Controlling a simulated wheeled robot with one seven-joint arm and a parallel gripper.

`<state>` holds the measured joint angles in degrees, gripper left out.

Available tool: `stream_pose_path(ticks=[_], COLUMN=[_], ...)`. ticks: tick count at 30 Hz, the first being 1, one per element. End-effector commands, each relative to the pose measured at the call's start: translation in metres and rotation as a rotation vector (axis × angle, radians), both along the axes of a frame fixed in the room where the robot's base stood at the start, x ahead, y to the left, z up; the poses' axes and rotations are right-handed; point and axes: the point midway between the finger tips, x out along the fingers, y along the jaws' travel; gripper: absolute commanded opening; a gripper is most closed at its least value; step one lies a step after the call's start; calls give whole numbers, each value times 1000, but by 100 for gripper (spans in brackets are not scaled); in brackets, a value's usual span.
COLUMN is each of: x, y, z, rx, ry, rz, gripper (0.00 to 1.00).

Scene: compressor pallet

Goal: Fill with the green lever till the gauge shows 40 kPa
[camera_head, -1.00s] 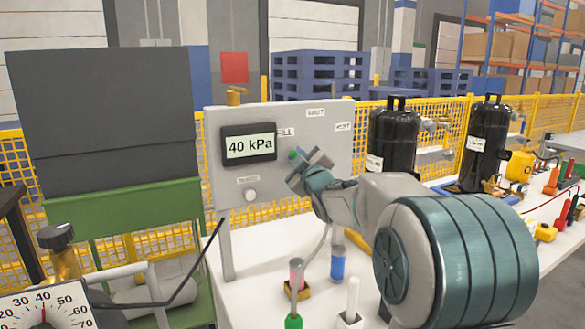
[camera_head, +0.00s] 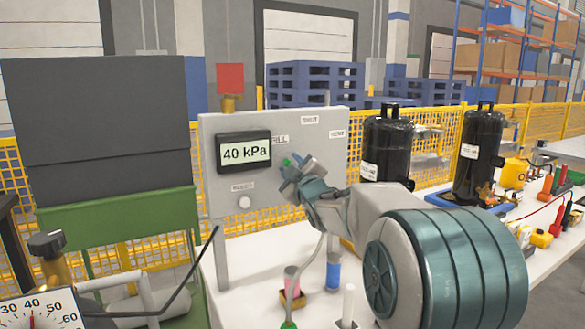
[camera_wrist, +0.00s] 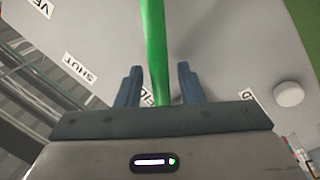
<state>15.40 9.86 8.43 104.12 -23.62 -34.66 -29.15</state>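The digital gauge (camera_head: 245,151) on the grey panel (camera_head: 226,205) reads 40 kPa. The green lever (camera_head: 287,161) shows only as a small bit beside my gripper (camera_head: 297,168) in the head view. In the wrist view the green lever (camera_wrist: 154,45) runs down between the two blue fingers of my gripper (camera_wrist: 158,75). The fingers are apart, with a gap on each side of the lever. The lever's lower end covers part of the FILL label (camera_wrist: 147,97). The SHUT label (camera_wrist: 79,69) and part of the VENT label (camera_wrist: 42,7) lie to its left.
A round white button (camera_head: 244,202) is on the panel below the gauge. A dial gauge (camera_head: 42,312) stands at lower left. Pink and blue vials (camera_head: 333,272) stand on the white table below my arm. Black tanks (camera_head: 387,145) stand to the right.

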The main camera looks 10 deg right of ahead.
Motion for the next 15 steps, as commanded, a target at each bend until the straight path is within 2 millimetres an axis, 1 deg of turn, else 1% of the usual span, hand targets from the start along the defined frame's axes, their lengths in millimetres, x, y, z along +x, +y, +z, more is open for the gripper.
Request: stream_pose_path(ticks=[4,7,11,15], x=[-4,-15,-37,-65], y=[0,-2,-4,-7], z=[0,-2,-5,-9], rx=[0,0,-2,-1], ry=[0,0,0,-1], rz=[0,-1,-2,-2], gripper=[34,34,34,34])
